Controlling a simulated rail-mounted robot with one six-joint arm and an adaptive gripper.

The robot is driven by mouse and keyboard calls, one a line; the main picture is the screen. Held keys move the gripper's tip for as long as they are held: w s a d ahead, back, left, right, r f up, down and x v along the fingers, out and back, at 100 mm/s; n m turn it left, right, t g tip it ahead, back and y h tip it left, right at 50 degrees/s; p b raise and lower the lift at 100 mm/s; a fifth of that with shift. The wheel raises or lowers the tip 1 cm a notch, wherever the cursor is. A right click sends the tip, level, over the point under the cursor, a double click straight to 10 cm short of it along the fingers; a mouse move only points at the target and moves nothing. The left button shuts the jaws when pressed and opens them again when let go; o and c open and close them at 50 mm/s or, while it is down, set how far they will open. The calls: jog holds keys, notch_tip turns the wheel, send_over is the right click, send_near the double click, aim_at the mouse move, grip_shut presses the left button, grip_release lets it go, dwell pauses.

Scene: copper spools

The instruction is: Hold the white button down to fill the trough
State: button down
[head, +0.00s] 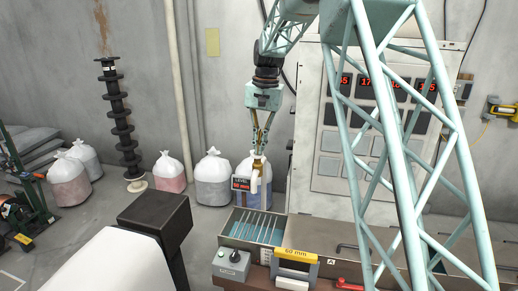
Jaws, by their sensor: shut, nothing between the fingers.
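My gripper (258,155) hangs from the teal arm with its fingers pointing down, and it is shut and empty. Its tips are just above a small white piece (254,183), which may be the white button; I cannot tell whether they touch it. A small black display (241,184) reading "LEVEL" with red digits stands beside it at left; the digits are too small to read surely. The trough (228,224) below is an open rectangular box with several pale slats inside. Its liquid level is hard to make out.
A grey box with a black knob (232,264) and a yellow frame marked 60 mm (297,257) stand in front of the trough. A pale panel with red displays (330,170) rises behind. Filled bags (213,180) and a black spool stack (119,125) stand at left.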

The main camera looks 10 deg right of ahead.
aim_at(262, 155)
notch_tip(262, 155, up, 3)
jog(key=shift+f+p, duration=0.2)
jog(key=shift+p, duration=0.5)
notch_tip(262, 155, up, 10)
jog(key=b, duration=0.1)
jog(key=shift+s+d+f, duration=0.2)
jog(key=shift+s+d, duration=0.15)
jog(key=shift+d, duration=0.1)
jog(key=shift+s, duration=0.1)
